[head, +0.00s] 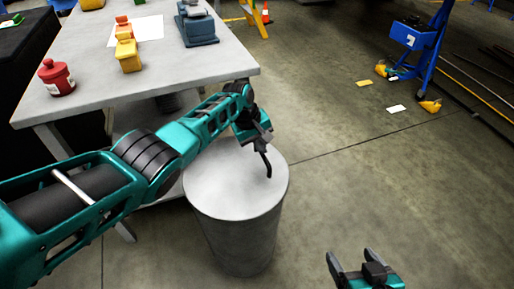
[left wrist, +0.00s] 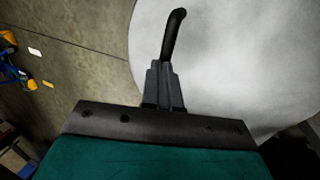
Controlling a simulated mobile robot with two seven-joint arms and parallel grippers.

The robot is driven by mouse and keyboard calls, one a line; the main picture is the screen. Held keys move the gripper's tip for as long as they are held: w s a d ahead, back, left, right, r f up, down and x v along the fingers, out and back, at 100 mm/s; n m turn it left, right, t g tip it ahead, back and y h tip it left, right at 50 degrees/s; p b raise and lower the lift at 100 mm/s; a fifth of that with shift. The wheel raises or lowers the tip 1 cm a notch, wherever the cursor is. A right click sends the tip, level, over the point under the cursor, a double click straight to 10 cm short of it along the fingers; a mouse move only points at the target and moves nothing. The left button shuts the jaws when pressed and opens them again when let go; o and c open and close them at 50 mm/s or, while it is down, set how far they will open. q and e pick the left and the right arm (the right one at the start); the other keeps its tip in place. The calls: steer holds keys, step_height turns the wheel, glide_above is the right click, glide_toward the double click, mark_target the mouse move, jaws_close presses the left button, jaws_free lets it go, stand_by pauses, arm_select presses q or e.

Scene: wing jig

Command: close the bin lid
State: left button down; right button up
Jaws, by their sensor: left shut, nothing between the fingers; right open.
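The bin (head: 238,240) is a grey cylinder standing on the floor in front of the workbench. Its round pale lid (head: 225,185) lies flat over the top, with no opening visible in the head view. My left gripper (head: 268,174) is shut and empty, with its fingertips over the right part of the lid. In the left wrist view the shut fingers (left wrist: 174,22) appear in front of the pale lid (left wrist: 250,60). I cannot tell whether they touch it. My right gripper (head: 352,258) is open and empty, over the floor to the right of the bin.
The workbench (head: 95,95) behind the bin holds a red bottle (head: 56,78), yellow and red pieces (head: 127,55) and a blue vise (head: 196,25). A blue stand (head: 415,40) is at the back right. The floor right of the bin is mostly clear.

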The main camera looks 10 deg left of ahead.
arm_select(q)
steer(key=shift+f, duration=0.25)
arm_select(e)
steer(key=shift+s+f, duration=0.2)
steer(key=shift+f, duration=0.3)
arm_select(q)
steer(key=shift+s+d+f, duration=0.1)
steer(key=shift+f, duration=0.05)
arm_select(e)
steer(key=shift+d, duration=0.1)
